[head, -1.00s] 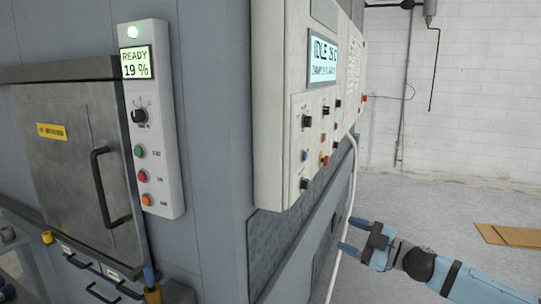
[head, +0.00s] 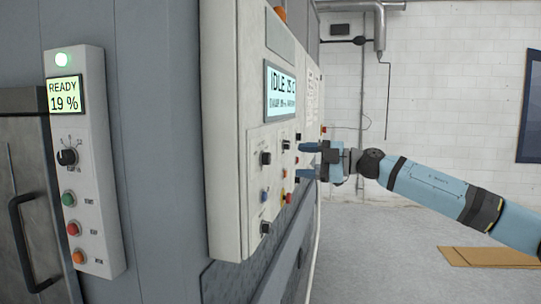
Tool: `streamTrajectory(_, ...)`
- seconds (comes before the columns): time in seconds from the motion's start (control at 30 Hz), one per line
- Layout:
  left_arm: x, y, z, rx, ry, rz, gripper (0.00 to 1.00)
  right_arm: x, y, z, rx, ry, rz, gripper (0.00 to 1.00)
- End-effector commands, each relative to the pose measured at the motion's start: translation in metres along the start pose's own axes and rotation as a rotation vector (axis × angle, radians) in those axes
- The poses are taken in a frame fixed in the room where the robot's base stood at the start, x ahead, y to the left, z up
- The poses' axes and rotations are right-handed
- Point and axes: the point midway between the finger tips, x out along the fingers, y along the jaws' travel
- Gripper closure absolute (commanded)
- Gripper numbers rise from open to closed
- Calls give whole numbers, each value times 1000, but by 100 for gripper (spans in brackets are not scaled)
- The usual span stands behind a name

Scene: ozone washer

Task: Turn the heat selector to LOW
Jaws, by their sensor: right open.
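A white control panel (head: 229,150) stands on the machine's corner, seen at a steep angle. It carries several black knobs, one at the upper left (head: 266,158) and one at the lower left (head: 265,228), plus coloured buttons. The labels are too small to read, so I cannot tell which knob is the heat selector or where it points. My right gripper (head: 304,161) is open, its two blue fingers pointing left at the panel's right-hand controls. It hides part of that area, and I cannot tell whether it touches a control. My left gripper is out of view.
The panel's screen (head: 281,91) reads IDLE. A narrower panel (head: 94,190) at left shows READY 19 %, with a black knob and several buttons. A door handle (head: 22,240) juts out at far left. Flat cardboard (head: 490,257) lies on the otherwise open floor at right.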

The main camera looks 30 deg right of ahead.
Motion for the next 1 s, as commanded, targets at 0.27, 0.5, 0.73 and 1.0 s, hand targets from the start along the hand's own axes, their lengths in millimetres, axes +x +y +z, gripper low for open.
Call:
streamTrajectory(0.27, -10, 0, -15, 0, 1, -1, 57, 58, 2, -2, 0, 2, 1, 39)
streamTrajectory(0.5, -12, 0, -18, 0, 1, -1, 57, 82, 1, 0, 0, 0, 2, 39)
streamTrajectory(0.73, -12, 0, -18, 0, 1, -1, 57, 86, 0, 0, 0, 0, 1, 39)
streamTrajectory(1.0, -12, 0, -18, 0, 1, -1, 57, 85, 0, 0, 0, 0, 1, 76)
